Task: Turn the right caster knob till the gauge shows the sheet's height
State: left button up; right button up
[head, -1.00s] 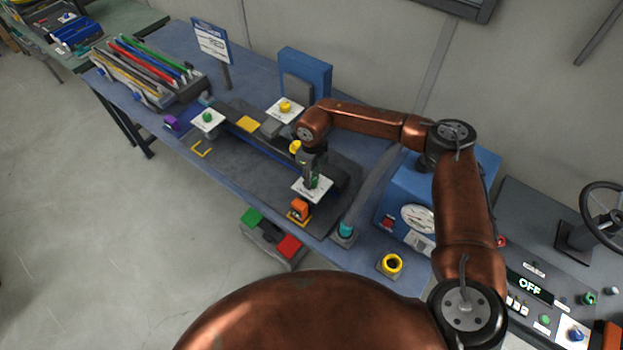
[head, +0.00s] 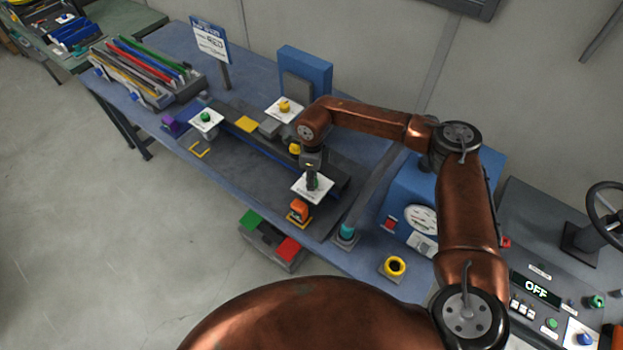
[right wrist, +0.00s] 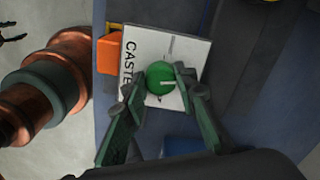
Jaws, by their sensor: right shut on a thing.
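The right caster plate (head: 322,193) is a white square at the near right end of the dark bench fixture. Its green knob (right wrist: 160,78) sits between my right fingertips in the right wrist view, with a pale pointer line across it. My right gripper (head: 312,184) points down and is shut on that knob. A white round dial (head: 422,219) shows on the blue box at right; its reading is too small to tell. A printed sheet (head: 210,42) stands on a post at the back left; its figures are not legible.
An orange block (head: 299,209) stands close by the caster plate. Other knob plates are the green-knob plate (head: 206,120) and the yellow-knob plate (head: 285,108). The control panel reads OFF (head: 536,290).

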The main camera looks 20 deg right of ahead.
jog(key=shift+d, duration=0.15)
jog(key=o, duration=1.1)
jog(key=shift+s+r, duration=0.1)
jog(key=shift+o, duration=0.3)
notch_tip(320, 180, up, 12)
